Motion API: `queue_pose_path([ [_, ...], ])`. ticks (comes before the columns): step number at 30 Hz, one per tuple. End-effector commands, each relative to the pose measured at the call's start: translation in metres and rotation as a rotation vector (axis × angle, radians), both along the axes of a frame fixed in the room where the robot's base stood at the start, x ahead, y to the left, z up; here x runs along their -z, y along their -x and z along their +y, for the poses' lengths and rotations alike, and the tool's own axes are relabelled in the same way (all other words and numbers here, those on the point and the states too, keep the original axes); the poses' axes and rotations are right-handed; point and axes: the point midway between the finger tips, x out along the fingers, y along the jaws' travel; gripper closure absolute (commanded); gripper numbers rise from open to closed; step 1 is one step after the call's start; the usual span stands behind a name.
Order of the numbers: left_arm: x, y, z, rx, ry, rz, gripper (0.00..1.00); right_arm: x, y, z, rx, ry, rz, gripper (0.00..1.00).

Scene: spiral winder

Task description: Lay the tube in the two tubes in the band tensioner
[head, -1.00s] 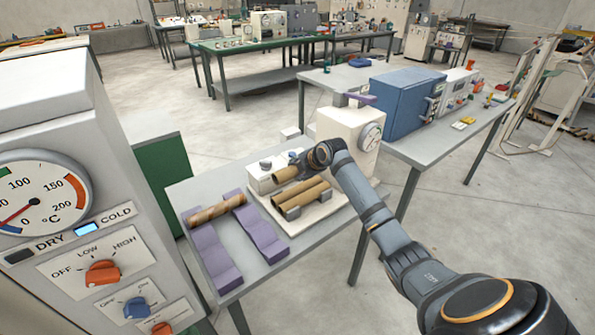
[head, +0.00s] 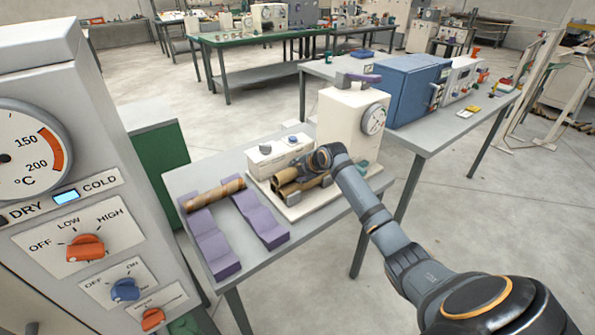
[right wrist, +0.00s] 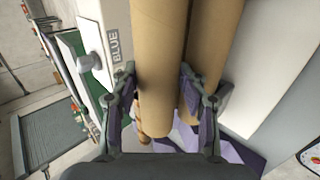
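My right gripper (head: 300,175) is low over the band tensioner, a pale base plate (head: 335,205) with grey holders. Its fingers are on both sides of a plain brown cardboard tube (right wrist: 160,70) and appear to touch it. In the head view this tube (head: 284,177) lies along and just above the two brown tubes (head: 318,183) in the tensioner; whether it rests on them I cannot tell. In the right wrist view one of those tubes (right wrist: 215,45) shows just right of the held tube; the other is mostly hidden. My left gripper is not in view.
A darker wound tube (head: 214,193) lies across two purple cradles (head: 210,245) on the left of the table. A white box with a dial (head: 350,120) stands close behind the gripper, and a low white box (head: 275,155) stands left of it. A large control cabinet (head: 70,225) fills the left side.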

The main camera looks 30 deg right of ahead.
Motion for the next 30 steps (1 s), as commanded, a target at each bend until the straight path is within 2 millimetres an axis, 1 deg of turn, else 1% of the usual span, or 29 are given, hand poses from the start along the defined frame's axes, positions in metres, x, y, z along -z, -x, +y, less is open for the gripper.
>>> queue_pose_path([
  [1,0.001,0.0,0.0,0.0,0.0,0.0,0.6,0.006,0.002,0.001,0.0,-0.003,0.011,0.46],
  [4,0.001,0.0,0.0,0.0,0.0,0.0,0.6,0.005,0.002,0.001,0.0,-0.003,0.01,0.33],
  [13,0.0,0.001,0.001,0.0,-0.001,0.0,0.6,0.003,0.001,0.0,0.001,-0.002,0.006,0.33],
  [16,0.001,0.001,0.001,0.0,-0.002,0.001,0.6,-0.002,0.005,-0.002,0.002,0.001,0.004,0.33],
  [20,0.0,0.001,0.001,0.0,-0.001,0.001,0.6,-0.019,0.023,-0.003,-0.001,0.006,0.003,0.33],
  [24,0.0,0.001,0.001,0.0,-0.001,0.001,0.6,-0.046,0.049,-0.006,-0.001,0.01,0.004,0.33],
  [27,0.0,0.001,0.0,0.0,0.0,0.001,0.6,-0.061,0.066,-0.006,-0.002,0.008,0.006,0.33],
  [30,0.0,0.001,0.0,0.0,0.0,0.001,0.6,-0.071,0.075,-0.008,0.001,0.007,0.005,0.33],
])
